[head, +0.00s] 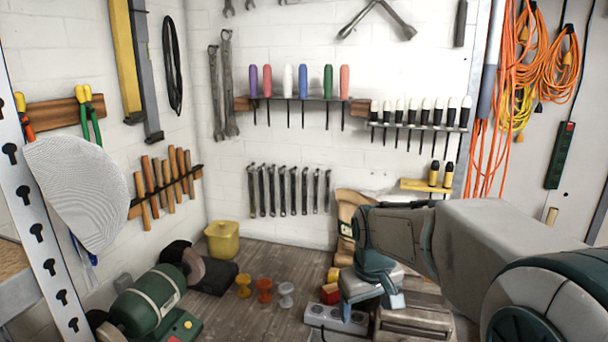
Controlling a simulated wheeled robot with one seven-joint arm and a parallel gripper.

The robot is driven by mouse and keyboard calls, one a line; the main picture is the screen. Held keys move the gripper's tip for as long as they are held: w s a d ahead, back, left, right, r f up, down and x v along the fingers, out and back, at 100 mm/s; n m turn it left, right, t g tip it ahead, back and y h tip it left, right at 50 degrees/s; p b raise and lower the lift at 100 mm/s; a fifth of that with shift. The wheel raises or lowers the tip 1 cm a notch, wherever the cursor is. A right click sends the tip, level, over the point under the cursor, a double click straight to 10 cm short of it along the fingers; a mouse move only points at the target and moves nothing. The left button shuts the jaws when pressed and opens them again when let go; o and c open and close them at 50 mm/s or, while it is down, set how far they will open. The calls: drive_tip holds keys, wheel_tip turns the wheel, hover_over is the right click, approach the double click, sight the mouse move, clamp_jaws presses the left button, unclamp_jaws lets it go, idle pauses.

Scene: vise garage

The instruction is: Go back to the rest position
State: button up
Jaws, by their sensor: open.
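My arm reaches in from the right edge of the head view. My gripper (369,302) hangs at its end, pointing down above the workbench (228,318). Its two fingers are apart and I see nothing held between them. The gripper appears close to a grey power strip (335,318) and a small red and yellow object (329,293); whether it touches either I cannot tell. My arm hides part of the bench and the wall behind it.
A green bench grinder (146,302) stands at lower left. A yellow container (222,240) and three small knob-like pieces, orange (243,286), red (264,290) and white (286,294), stand mid-bench. A paper bag (350,210) stands behind my wrist. Screwdrivers (303,82) hang on the wall.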

drive_tip(key=s+d+f+m+b, duration=0.1)
drive_tip(key=s+f+b, duration=0.1)
drive_tip(key=s, duration=0.6)
drive_tip(key=s+d+f+m+t+b, duration=0.1)
drive_tip(key=s+f, duration=0.3)
drive_tip(key=s, duration=0.5)
drive_tip(key=shift+d+f+m+b, duration=0.15)
drive_tip(key=shift+d+m+b, duration=0.15)
drive_tip(key=shift+m+b, duration=0.45)
drive_tip(key=shift+s, duration=0.15)
